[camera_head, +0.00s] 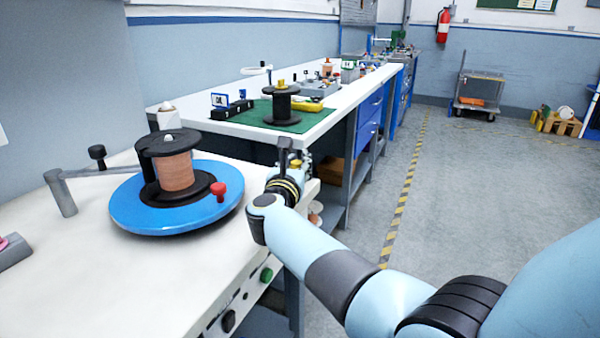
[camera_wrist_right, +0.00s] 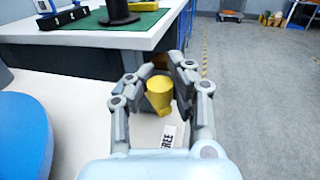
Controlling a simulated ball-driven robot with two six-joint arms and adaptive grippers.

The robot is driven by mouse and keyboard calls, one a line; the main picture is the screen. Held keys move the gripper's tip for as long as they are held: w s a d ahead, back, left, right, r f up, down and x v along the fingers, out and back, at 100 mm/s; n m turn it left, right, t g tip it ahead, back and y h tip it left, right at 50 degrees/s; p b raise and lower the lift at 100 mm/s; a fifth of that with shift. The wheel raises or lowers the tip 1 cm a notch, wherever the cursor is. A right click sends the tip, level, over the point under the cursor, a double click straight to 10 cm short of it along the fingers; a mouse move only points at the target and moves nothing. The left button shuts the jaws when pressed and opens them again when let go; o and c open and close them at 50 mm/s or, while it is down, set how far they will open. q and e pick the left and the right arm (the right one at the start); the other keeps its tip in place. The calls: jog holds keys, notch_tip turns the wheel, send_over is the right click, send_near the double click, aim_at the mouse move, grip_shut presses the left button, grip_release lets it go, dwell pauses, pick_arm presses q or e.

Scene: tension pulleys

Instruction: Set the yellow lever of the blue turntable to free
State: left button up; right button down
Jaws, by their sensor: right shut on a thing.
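The blue turntable (camera_head: 125,215) sits on the white bench and carries a black spool wound with copper wire (camera_head: 176,172). A red knob (camera_head: 220,190) stands on its right rim; part of the turntable shows at the left of the wrist view (camera_wrist_right: 22,135). The yellow lever (camera_wrist_right: 159,97) stands at the bench's right end, beside a white label reading FREE (camera_wrist_right: 169,137). My right gripper (camera_wrist_right: 155,78) is shut on the yellow lever, with fingers on both sides of it. In the head view my right gripper (camera_head: 290,152) hides most of the lever. My left gripper is not in view.
A grey arm with a black knob (camera_head: 97,153) reaches to the turntable's left side. Green and black buttons (camera_head: 266,275) are on the bench front. A second bench with a green mat (camera_head: 310,116) and black spool stands behind.

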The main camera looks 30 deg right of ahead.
jog(key=a+f+m+g+h+b, duration=0.1)
jog(key=g+b, duration=0.1)
jog(key=b, duration=0.1)
jog(key=shift+f+m, duration=0.15)
jog(key=shift+m, duration=0.15)
jog(key=shift+w+a+m+g+h+b, duration=0.1)
jog(key=shift+a+m+g+h+b, duration=0.1)
jog(key=shift+m+g+h+b, duration=0.3)
jog(key=shift+r, duration=0.2)
jog(key=c, duration=1.1)
grip_release()
jog(key=shift+a+r, duration=0.15)
jog(key=shift+r, duration=0.2)
jog(key=shift+w, duration=0.1)
notch_tip(320, 180, up, 10)
